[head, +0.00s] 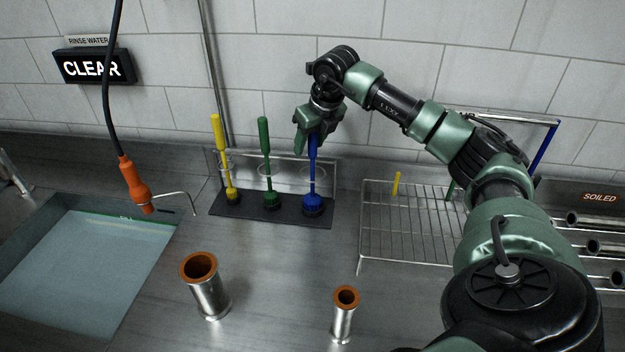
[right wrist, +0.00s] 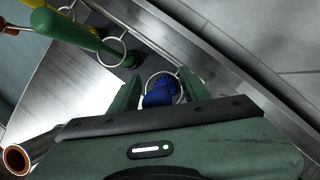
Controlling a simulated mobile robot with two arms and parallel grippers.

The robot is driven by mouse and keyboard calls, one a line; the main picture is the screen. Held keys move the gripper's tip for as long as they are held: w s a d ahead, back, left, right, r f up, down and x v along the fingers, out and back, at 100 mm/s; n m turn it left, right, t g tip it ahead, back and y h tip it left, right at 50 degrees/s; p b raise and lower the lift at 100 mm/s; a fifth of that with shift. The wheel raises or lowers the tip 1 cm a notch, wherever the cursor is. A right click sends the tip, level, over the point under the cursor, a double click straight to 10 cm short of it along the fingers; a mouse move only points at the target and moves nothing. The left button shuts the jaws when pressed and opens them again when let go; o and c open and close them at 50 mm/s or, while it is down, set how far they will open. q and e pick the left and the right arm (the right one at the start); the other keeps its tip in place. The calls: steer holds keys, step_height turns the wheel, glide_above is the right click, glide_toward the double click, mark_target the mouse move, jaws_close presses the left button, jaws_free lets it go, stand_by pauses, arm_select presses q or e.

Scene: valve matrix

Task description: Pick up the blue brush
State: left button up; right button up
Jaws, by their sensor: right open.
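The blue brush (head: 312,185) stands upright in the rack at the back of the counter, its bristle head low on the dark base. My right gripper (head: 312,145) is at the top of the blue handle, pointing down. In the right wrist view the blue brush (right wrist: 160,92) shows between the two green fingers of my right gripper (right wrist: 158,95), with a ring of the rack around it. The fingers stand apart on either side, and I cannot tell whether either touches the handle. The upper handle is partly hidden by the gripper. My left gripper is not in view.
A green brush (head: 265,150) and a yellow brush (head: 220,145) stand left of the blue one in the rack (head: 240,209). A wire drying rack (head: 400,225) is to the right. Two metal tubes (head: 208,290) (head: 344,318) stand in front. A water-filled sink (head: 80,270) lies left.

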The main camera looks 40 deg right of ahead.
jaws_close()
steer(key=shift+r, duration=0.15)
steer(key=shift+r, duration=0.25)
step_height(320, 180, up, 19)
steer(key=b, duration=0.2)
steer(key=shift+r, duration=0.15)
